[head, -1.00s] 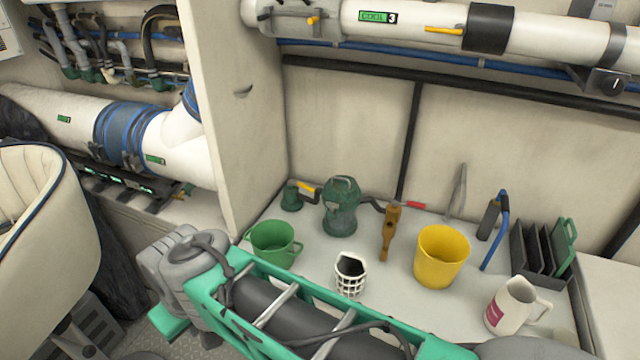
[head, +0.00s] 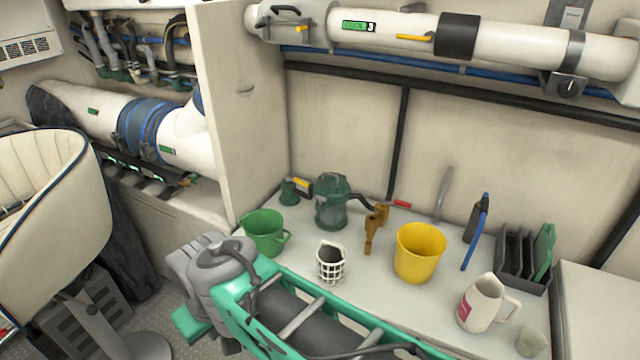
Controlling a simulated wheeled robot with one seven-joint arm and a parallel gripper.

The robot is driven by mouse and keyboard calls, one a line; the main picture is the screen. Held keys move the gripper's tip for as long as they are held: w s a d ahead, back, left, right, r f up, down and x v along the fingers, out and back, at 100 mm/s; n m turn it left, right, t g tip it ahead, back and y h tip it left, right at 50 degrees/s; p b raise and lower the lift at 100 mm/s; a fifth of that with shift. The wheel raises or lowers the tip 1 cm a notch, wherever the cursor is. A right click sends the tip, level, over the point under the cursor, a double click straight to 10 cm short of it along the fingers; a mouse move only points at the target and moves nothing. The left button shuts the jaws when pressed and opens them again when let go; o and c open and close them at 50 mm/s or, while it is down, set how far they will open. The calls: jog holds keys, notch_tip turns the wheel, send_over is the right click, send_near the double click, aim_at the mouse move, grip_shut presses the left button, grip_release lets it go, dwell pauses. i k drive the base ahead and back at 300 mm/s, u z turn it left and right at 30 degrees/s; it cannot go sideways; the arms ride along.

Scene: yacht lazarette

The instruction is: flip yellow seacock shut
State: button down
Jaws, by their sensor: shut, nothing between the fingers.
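A small dark green valve (head: 289,191) stands at the back left of the bench. Its short yellow handle (head: 302,185) points right and slightly down, towards a green domed strainer (head: 332,203). A bronze fitting (head: 376,228) with a red handle (head: 402,203) stands to the right of the strainer. Yellow levers also show on the white overhead pipe, one at its left end (head: 301,28) and one further right (head: 414,37). I cannot tell for sure which is the seacock. My green and grey arm crosses the bottom of the head view. My gripper is not in view.
The bench (head: 300,283) holds a green jug (head: 264,232), a white basket cup (head: 331,264), a yellow bucket (head: 418,252), a white jug (head: 482,303) and a dark rack (head: 520,258). A partition (head: 240,110) bounds its left side. A seat (head: 60,190) stands at far left.

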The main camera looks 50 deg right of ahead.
aim_at(287, 178)
jog(key=u, duration=0.15)
jog(key=i, duration=0.95)
jog(key=u, duration=0.05)
